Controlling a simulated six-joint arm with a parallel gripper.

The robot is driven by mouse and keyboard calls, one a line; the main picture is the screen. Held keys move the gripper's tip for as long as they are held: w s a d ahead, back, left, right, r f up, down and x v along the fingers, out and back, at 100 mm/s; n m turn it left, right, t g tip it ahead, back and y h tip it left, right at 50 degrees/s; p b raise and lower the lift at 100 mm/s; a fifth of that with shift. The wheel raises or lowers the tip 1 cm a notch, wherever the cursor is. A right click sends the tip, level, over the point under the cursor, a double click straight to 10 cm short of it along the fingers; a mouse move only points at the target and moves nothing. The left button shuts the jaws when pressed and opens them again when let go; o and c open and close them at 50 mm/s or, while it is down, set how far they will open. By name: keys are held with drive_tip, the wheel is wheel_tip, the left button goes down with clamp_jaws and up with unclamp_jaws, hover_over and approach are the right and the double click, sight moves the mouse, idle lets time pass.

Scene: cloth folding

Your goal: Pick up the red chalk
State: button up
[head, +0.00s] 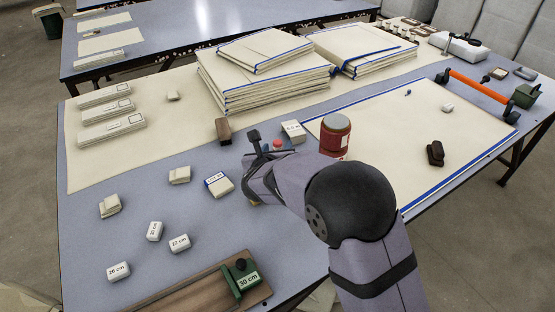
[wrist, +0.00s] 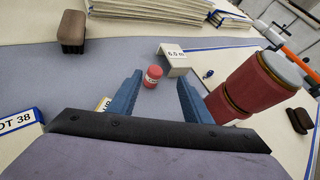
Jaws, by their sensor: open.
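The red chalk (wrist: 153,76) is a short, pinkish-red cylinder standing on the grey-blue table. In the wrist view it sits ahead of my gripper (wrist: 157,92), between the lines of the two blue fingers and a little beyond their tips. The fingers are spread wide with nothing between them. In the head view the chalk (head: 278,144) shows as a small red spot beside my gripper (head: 262,148), partly hidden by a finger.
A white block marked 5.0 m (wrist: 172,60) stands just behind the chalk. A large red can (head: 335,136) stands close on the right. A brown block (head: 223,130) is to the left. Cloth stacks (head: 262,85) lie behind. A blue-labelled box (head: 219,184) lies left of my gripper.

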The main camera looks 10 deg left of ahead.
sight(276, 147)
drive_tip(key=m, duration=0.1)
drive_tip(key=a+f+m, duration=0.1)
drive_tip(key=f+m+h+b, duration=0.1)
drive_tip(key=shift+s+a+f+m+t, duration=0.15)
drive_tip(key=shift+s+a+m+t, duration=0.05)
drive_tip(key=shift+s+m+t, duration=0.1)
drive_tip(key=shift+p+x, duration=0.65)
drive_tip(key=shift+x, duration=3.05)
drive_tip(key=shift+c, duration=0.4)
drive_tip(key=c, duration=1.1)
